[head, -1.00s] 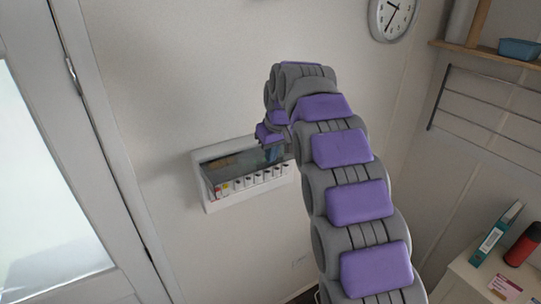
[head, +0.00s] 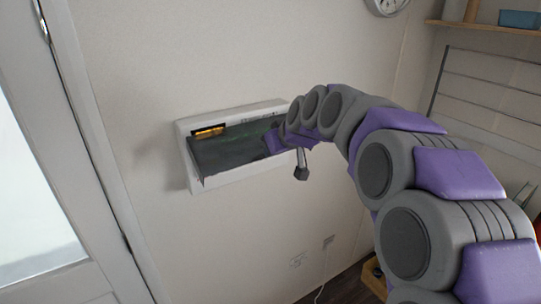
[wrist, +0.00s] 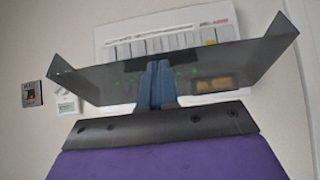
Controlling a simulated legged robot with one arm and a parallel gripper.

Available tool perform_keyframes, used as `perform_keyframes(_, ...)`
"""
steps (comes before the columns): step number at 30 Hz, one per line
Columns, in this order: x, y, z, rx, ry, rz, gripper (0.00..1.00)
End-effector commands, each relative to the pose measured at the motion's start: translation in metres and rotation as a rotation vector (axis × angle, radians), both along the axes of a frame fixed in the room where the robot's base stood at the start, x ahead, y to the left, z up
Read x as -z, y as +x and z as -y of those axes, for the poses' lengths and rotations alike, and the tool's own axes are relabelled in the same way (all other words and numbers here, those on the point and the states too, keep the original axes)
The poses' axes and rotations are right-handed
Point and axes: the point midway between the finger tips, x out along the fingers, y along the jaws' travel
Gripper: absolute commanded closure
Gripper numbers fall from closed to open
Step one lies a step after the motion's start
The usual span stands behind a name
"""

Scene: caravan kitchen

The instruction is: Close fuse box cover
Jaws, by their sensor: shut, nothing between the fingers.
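The white fuse box (head: 222,180) is on the wall left of centre in the head view. Its dark translucent cover (head: 225,152) hangs across most of the front, slightly askew, with an orange label showing at the upper left. In the wrist view the cover (wrist: 225,62) stands tilted off the white box (wrist: 125,32), and a row of breakers shows past its edge. My gripper (wrist: 156,72) is shut and empty, with its blue fingers against or just in front of the cover's middle; contact cannot be told. In the head view my arm hides the box's right end.
A glazed door (head: 40,160) is at the left. A clock (head: 386,5), a shelf (head: 485,27) with a blue container (head: 519,19) and a wire rack (head: 485,90) are at the right. A dark switch plate (wrist: 32,94) is beside the box.

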Motion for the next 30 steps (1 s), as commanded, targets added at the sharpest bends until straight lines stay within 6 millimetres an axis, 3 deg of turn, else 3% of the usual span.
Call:
perform_keyframes(1,0.014,-0.003,0.000,-0.003,0.020,0.023,1.00)
perform_keyframes(11,0.045,-0.004,0.000,-0.002,0.128,0.182,1.00)
perform_keyframes(30,0.131,0.024,-0.018,-0.001,0.121,0.178,1.00)
